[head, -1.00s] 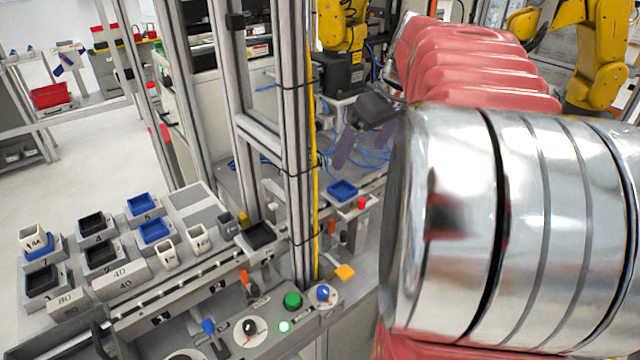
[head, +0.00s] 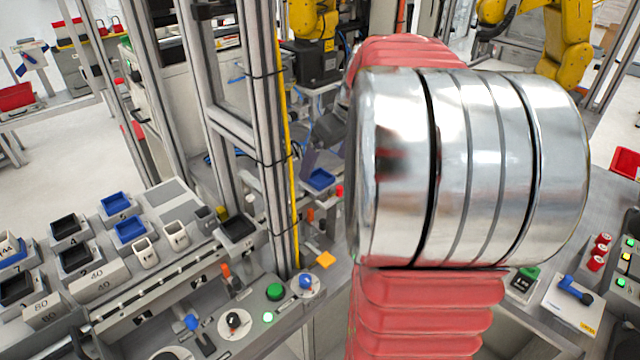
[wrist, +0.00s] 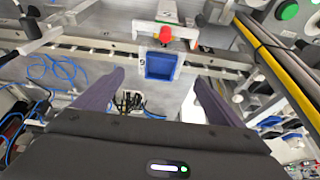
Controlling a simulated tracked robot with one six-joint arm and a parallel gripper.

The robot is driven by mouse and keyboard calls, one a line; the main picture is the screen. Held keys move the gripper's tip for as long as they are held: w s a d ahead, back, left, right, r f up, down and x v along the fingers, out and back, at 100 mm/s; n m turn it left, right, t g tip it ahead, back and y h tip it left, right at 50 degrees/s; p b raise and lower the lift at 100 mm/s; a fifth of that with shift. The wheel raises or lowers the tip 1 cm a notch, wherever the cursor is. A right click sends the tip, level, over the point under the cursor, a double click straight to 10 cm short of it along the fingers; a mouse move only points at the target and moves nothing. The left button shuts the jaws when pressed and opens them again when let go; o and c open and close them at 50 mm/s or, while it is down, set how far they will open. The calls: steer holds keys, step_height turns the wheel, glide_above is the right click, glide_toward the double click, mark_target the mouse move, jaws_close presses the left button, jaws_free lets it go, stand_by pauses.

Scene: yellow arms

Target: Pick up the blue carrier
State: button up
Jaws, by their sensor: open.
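A small blue carrier (wrist: 160,66), an open-topped box, sits on the rail ahead of my gripper in the wrist view. It also shows in the head view (head: 320,180), beside the yellow-cabled post. My gripper (wrist: 159,78) is open, with its two dark purple fingers apart to the left and right of the carrier in the picture. In the head view my red and silver arm hides most of the gripper; only part of a finger shows.
Other blue trays (head: 130,229) and black trays (head: 75,257) stand on the left rack. Metal posts (head: 272,130) with a yellow cable rise beside the carrier. A red-knobbed fixture (wrist: 166,33) stands just beyond it. Blue cables (wrist: 62,72) lie at the left.

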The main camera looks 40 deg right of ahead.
mark_target(318, 180)
steer(key=shift+x, duration=2.65)
steer(key=shift+s, duration=0.2)
steer(key=shift+c, duration=0.6)
steer(key=c, duration=1.3)
